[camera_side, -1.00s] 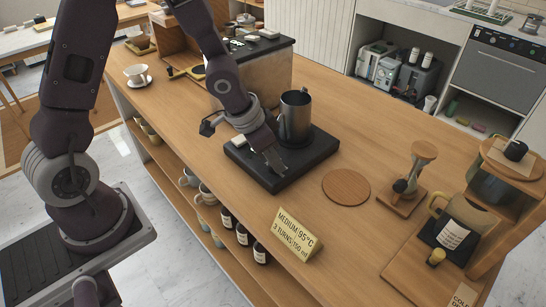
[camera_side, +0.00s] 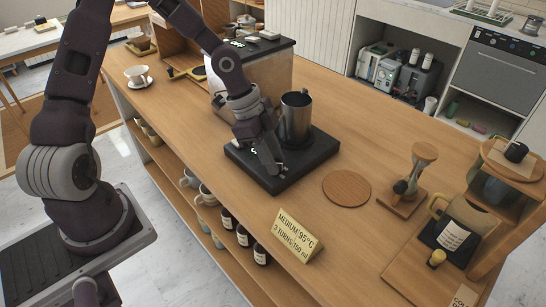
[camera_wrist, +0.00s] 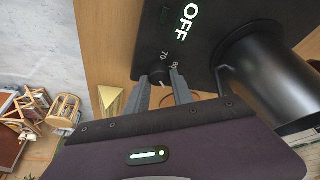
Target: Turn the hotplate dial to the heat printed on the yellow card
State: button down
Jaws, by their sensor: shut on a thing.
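The black hotplate (camera_side: 304,163) sits on the wooden counter with a dark metal jug (camera_side: 296,120) standing on it. Its dial (camera_wrist: 158,74) shows in the wrist view between my fingertips, with 70 and a partly hidden number starting with 8 printed beside it. The hotplate reads OFF in lit letters. My gripper (camera_side: 278,170) points down at the hotplate's front edge; in the wrist view (camera_wrist: 162,78) it is shut on the dial. The yellow card (camera_side: 296,236) stands in front and reads MEDIUM 95°C, 3 TURNS/150 ml. The dial's pointer is hard to make out.
The jug (camera_wrist: 262,75) stands close beside my gripper. A round wooden board (camera_side: 346,187) lies right of the hotplate, beside an hourglass stand (camera_side: 404,195). A cup on a saucer (camera_side: 138,77) is at the far left. The counter between hotplate and card is clear.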

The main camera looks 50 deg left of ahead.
aim_at(262, 167)
jog(key=shift+a, duration=0.1)
dwell(0.5)
jog(key=c, duration=1.1)
grip_release()
jog(key=v, duration=0.7)
